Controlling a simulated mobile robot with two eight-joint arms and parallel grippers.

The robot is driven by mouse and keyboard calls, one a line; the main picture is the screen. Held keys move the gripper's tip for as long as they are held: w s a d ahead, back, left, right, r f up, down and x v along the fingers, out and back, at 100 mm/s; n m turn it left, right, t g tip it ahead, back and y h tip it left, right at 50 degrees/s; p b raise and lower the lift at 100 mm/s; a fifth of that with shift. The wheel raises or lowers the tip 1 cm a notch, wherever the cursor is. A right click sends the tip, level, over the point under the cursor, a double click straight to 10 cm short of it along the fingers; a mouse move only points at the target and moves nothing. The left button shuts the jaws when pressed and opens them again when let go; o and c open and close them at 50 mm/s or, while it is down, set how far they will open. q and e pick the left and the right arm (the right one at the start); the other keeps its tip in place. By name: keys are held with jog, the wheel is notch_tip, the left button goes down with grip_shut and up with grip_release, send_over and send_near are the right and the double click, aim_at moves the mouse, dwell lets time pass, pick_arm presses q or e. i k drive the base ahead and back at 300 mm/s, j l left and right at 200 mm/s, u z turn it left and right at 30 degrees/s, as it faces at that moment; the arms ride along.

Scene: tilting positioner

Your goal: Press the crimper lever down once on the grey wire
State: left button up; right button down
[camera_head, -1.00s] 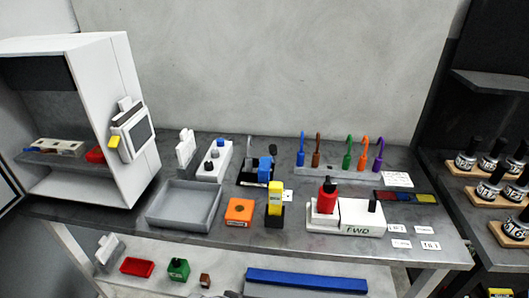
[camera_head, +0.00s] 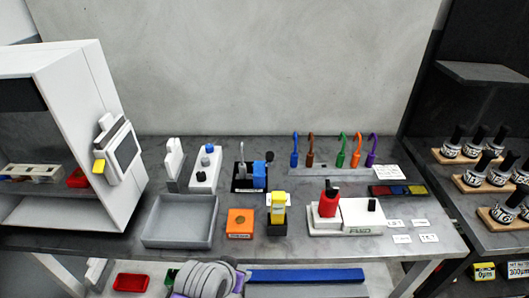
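A small device with a black base (camera_head: 240,186), a blue block (camera_head: 259,174) and a short black handle (camera_head: 269,157) stands at the middle back of the table; it looks like the crimper with its lever. A thin grey upright piece (camera_head: 241,152) rises at its left side, perhaps the grey wire. It is too small to tell whether the wire sits in the jaws. The black handle points up. Neither gripper's fingers show.
A yellow-topped block (camera_head: 284,207) and an orange box (camera_head: 240,222) stand in front of the device. A grey tray (camera_head: 180,237) is at left. A white FWD unit (camera_head: 362,216) is at right, and a rack with several coloured hooks (camera_head: 330,176) behind it.

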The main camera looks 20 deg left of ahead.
aim_at(269, 156)
jog(key=i+j+z, duration=0.2)
jog(key=j, duration=0.75)
jog(key=j+z, duration=0.25)
jog(key=j, duration=0.65)
